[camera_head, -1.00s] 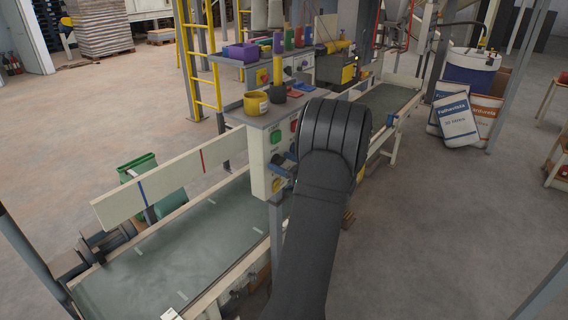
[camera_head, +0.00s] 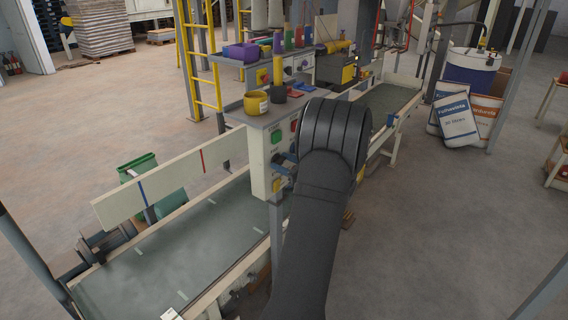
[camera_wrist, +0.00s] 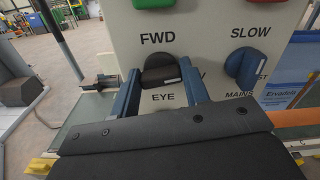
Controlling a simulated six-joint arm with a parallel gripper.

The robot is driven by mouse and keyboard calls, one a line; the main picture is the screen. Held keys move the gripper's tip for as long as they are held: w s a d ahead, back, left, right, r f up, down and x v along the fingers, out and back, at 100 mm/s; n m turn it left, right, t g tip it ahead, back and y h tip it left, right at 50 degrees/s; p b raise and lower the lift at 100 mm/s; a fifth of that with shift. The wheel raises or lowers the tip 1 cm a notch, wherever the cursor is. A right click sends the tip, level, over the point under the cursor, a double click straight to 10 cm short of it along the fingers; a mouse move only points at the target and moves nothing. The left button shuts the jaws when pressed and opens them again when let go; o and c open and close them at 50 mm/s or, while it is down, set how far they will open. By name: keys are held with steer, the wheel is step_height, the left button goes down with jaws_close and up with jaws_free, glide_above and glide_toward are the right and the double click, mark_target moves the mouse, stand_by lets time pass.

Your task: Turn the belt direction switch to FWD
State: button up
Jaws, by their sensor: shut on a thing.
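The belt direction switch (camera_wrist: 158,64) is a black knob with a white mark on its right side, on the pale control panel (camera_wrist: 211,27) in the wrist view. The label FWD stands above it to the left; the label at its right is mostly hidden by a finger, with only a V showing. My gripper (camera_wrist: 162,82) has its two blue fingers on either side of the knob, shut on it. In the head view my arm covers much of the panel (camera_head: 259,152), and the knob cannot be made out clearly.
A blue SLOW knob (camera_wrist: 247,66) sits close to the right finger. Green and red buttons are above. The conveyor belt (camera_head: 200,240) runs beside the panel. Pots, including a yellow one (camera_head: 256,103), stand on the panel's top.

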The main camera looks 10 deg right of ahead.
steer(key=n, duration=0.4)
steer(key=shift+n, duration=0.3)
steer(key=n, duration=0.3)
steer(key=shift+s+f+n, duration=0.1)
steer(key=shift+n, duration=0.2)
steer(key=n, duration=0.4)
steer(key=shift+a, duration=0.1)
steer(key=shift+f+n, duration=0.15)
steer(key=shift+n, duration=1.65)
steer(key=o, duration=1)
steer(key=v, duration=1.7)
steer(key=shift+s, duration=0.2)
